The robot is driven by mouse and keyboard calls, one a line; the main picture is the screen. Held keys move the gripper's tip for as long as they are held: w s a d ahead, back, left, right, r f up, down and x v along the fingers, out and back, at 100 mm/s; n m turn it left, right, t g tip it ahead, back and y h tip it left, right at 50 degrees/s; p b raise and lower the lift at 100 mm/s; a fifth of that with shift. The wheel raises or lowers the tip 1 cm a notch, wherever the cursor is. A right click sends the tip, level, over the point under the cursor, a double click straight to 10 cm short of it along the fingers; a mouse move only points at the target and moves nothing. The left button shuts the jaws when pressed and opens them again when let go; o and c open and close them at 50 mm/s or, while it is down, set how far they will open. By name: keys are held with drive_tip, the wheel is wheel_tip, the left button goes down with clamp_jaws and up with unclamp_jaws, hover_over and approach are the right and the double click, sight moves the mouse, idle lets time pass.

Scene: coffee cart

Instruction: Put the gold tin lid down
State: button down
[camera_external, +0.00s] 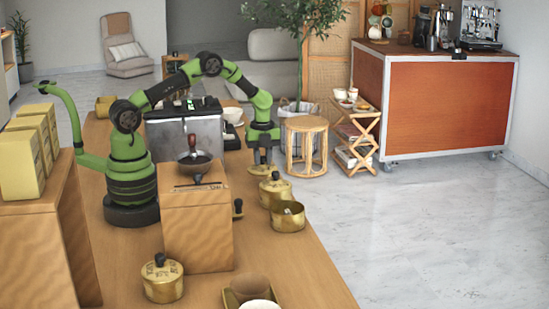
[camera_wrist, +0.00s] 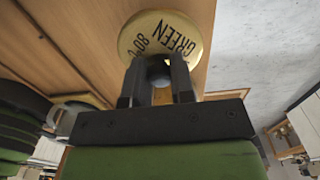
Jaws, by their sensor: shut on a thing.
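My gripper (camera_external: 263,157) points down over the far right part of the wooden counter and is shut on the dark knob of the gold tin lid (camera_external: 262,170). In the wrist view the fingers (camera_wrist: 158,85) close around the knob, and the gold lid (camera_wrist: 150,27) shows dark lettering that includes "GREEN". The lid looks level and low over the counter; I cannot tell if it touches. An open gold tin (camera_external: 288,219) without a lid stands nearer the camera. A lidded gold tin (camera_external: 275,190) stands between that tin and the held lid.
Another lidded gold tin (camera_external: 163,282) stands at the front, beside a tray (camera_external: 230,298) with bowls. A wooden stand (camera_external: 197,230) with a portafilter rises left of the tins. A grey machine (camera_external: 184,138) stands behind. The counter's right edge is close to the tins.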

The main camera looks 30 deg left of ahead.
sight(263, 164)
drive_tip(key=shift+f, duration=2.05)
drive_tip(key=shift+f, duration=0.1)
drive_tip(key=c, duration=1)
unclamp_jaws()
